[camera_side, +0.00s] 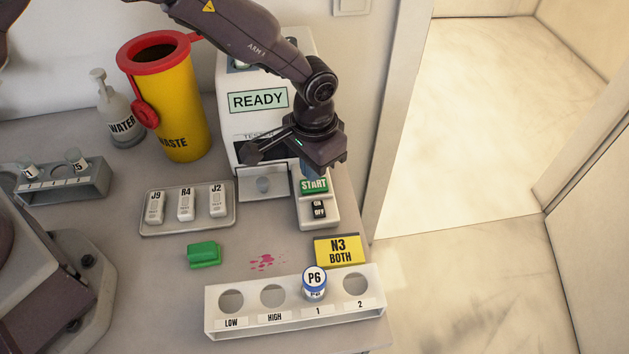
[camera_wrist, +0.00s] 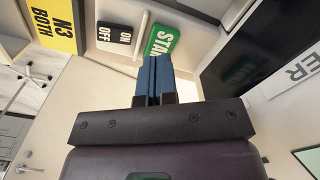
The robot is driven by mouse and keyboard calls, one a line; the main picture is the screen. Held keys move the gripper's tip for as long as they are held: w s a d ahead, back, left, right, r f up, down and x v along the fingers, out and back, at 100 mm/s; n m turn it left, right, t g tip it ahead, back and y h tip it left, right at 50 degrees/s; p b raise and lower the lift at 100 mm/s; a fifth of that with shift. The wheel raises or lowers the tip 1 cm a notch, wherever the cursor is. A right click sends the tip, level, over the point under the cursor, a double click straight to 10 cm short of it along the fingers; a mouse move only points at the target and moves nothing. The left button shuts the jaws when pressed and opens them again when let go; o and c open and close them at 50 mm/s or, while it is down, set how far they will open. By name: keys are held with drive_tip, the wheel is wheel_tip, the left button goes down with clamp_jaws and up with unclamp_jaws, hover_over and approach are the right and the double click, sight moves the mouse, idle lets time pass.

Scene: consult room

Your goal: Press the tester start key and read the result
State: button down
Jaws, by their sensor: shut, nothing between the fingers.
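The tester (camera_side: 262,140) is a white machine at the back of the table, and its screen (camera_side: 258,100) reads READY. The green START key (camera_side: 314,186) is on a small white panel at its front right, above a black ON/OFF switch (camera_side: 319,209). My gripper (camera_side: 333,172) is shut and empty, just above and behind the START key. In the wrist view the blue fingertips (camera_wrist: 154,75) are together and overlap the lower part of the START key (camera_wrist: 163,42). I cannot tell whether they touch it.
A tray (camera_side: 233,226) holds cassettes J9, R4 and J2. A white rack (camera_side: 215,318) holds vial P6 (camera_side: 314,284) in slot 1. A yellow N3 BOTH card (camera_side: 338,250), a green block (camera_side: 204,254) and pink spots (camera_side: 264,262) lie nearby. The waste bin (camera_side: 176,115) stands left.

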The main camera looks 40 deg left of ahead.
sight(314, 184)
drive_tip(key=shift+f, duration=1.3)
idle(0.4)
drive_tip(key=shift+r, duration=3.55)
drive_tip(key=shift+s, duration=0.1)
